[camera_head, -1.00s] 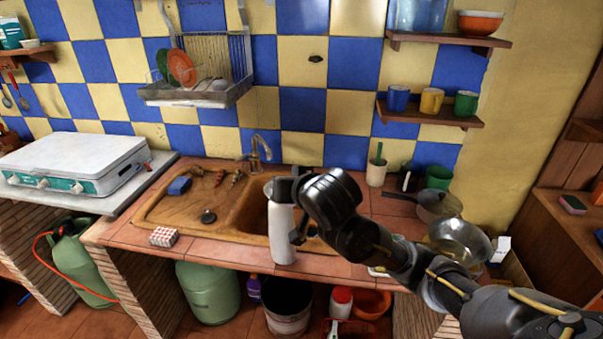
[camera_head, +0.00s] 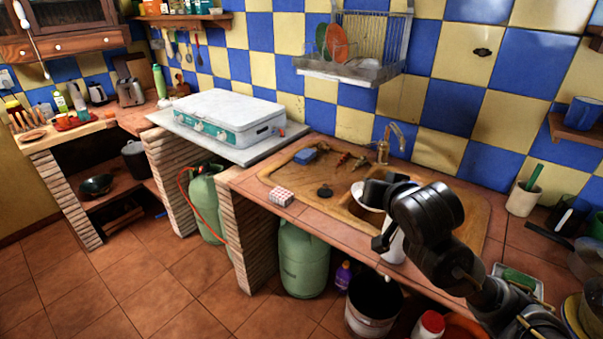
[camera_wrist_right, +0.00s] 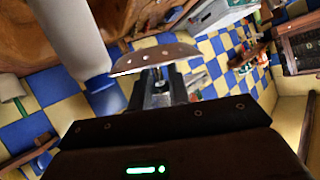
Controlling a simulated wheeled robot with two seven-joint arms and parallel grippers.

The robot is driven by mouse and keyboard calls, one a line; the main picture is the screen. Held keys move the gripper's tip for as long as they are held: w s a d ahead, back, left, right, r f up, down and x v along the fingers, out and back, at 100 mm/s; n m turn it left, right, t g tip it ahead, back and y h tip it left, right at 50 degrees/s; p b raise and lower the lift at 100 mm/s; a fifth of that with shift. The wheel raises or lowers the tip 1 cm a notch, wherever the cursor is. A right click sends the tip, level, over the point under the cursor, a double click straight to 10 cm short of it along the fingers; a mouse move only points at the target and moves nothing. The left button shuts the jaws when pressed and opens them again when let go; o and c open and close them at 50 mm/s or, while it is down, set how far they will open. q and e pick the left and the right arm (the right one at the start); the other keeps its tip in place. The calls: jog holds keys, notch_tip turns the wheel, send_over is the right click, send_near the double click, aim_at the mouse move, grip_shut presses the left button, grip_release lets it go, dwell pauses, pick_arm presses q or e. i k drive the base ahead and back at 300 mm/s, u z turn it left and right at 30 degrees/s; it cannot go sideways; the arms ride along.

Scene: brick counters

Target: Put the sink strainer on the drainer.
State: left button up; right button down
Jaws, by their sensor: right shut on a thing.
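The sink strainer (camera_wrist_right: 155,58), a pale disc with small holes, is between the fingertips of my right gripper (camera_wrist_right: 162,85) in the right wrist view. In the head view my right gripper (camera_head: 376,195) is above the front of the sink basin, with only a pale bit of the disc showing. The gripper is shut on it. The drainer (camera_head: 300,178) is the flat brown part of the sink to the left of the basin. My left gripper is not in view.
A white cylinder (camera_head: 394,246) is close to my gripper. The tap (camera_head: 383,150) stands behind the sink; a dish rack (camera_head: 350,72) hangs above.

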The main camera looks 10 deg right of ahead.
aim_at(310, 179)
jog(key=u, duration=1.5)
jog(key=i, duration=2.85)
jog(key=z, duration=3.35)
